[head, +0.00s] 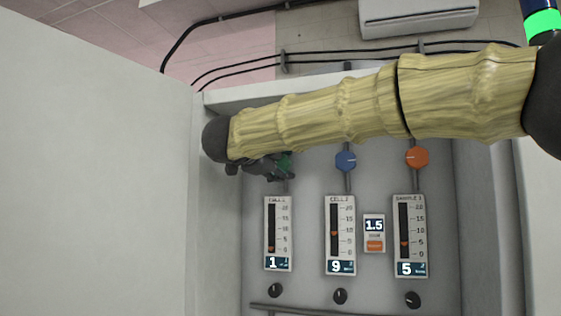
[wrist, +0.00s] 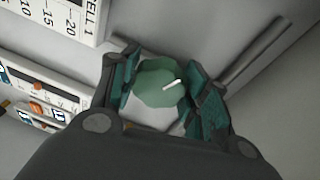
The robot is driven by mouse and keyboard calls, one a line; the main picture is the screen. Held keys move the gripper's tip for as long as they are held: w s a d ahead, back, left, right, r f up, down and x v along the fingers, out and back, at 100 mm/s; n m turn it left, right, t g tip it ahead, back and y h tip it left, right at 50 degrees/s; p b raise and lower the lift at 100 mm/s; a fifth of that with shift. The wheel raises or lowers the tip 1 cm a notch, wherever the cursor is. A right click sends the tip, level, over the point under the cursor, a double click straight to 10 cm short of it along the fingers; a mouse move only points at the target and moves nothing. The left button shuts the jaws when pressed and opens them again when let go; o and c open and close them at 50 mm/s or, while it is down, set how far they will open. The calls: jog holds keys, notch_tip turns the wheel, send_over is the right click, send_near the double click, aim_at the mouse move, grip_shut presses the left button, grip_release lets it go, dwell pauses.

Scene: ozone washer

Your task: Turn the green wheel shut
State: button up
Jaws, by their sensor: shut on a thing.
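The green wheel (wrist: 160,84) is a faceted knob with a white mark on its face. In the wrist view it sits between the two teal-padded fingers of my gripper (wrist: 163,92), which are closed around it. In the head view only a bit of the green wheel (head: 286,163) shows beside my gripper (head: 281,174); my arm and gripper hide the rest. Below it the leftmost gauge (head: 278,234), Cell 1, reads 1, with its pointer near the bottom of the scale.
A blue wheel (head: 346,161) and an orange wheel (head: 417,158) stand to the right. The Cell 2 gauge (head: 340,235) reads 9, the Sample gauge (head: 410,236) reads 5, and a small display (head: 374,226) shows 1.5. A white cabinet wall (head: 95,170) stands close on the left.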

jog(key=n, duration=0.4)
jog(key=shift+f+n+h, duration=0.2)
jog(key=shift+n+h, duration=0.1)
dwell(0.5)
jog(key=o, duration=1)
jog(key=shift+r, duration=0.1)
jog(key=v, duration=1.2)
jog(key=shift+f, duration=0.3)
